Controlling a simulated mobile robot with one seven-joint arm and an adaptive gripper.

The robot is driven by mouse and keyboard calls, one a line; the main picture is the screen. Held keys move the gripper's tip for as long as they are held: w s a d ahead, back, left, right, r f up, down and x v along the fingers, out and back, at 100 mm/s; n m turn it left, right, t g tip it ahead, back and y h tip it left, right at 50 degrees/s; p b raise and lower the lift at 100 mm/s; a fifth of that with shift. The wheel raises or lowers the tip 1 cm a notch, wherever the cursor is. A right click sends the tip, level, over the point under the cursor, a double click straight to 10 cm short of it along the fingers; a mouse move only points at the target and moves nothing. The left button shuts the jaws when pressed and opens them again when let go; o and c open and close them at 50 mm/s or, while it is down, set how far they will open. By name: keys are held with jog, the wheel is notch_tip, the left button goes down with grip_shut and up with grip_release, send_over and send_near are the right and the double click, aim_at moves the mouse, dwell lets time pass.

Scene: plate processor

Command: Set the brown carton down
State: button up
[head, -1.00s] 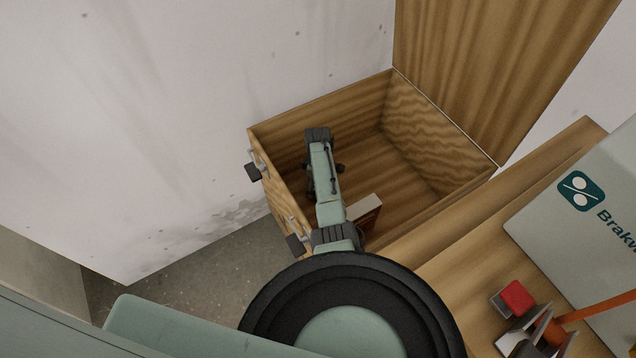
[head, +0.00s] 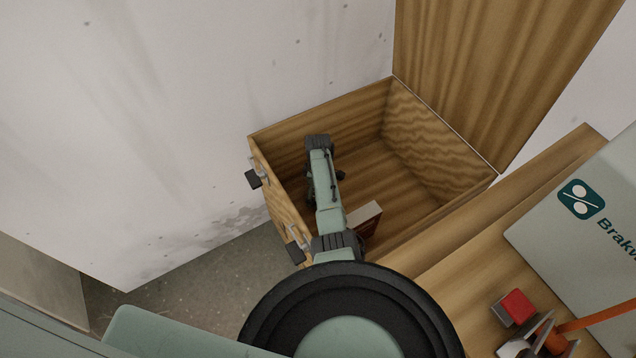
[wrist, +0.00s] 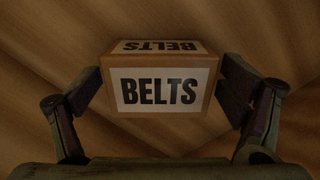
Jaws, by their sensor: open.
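The brown carton (wrist: 190,115) carries white labels reading BELTS. In the wrist view it stands between the two fingers of my gripper (wrist: 160,84), which is open. The fingers lie close along its left and right sides; I cannot tell whether either touches. In the head view part of the carton (head: 366,216) shows inside an open wooden box (head: 425,140), near its front side, beside my arm. My fingertips are hidden there behind the arm. I cannot tell whether the carton rests fully on the box floor.
The box's raised lid (head: 490,70) stands at the back right. Latches (head: 254,179) stick out on its left wall. A wooden ledge (head: 470,240) at right bears a grey case (head: 590,240) and a red-topped item (head: 516,306). The box floor behind the carton is clear.

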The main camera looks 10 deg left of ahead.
notch_tip(320, 180, up, 12)
dwell(0.4)
jog(key=shift+c, duration=0.4)
dwell(0.9)
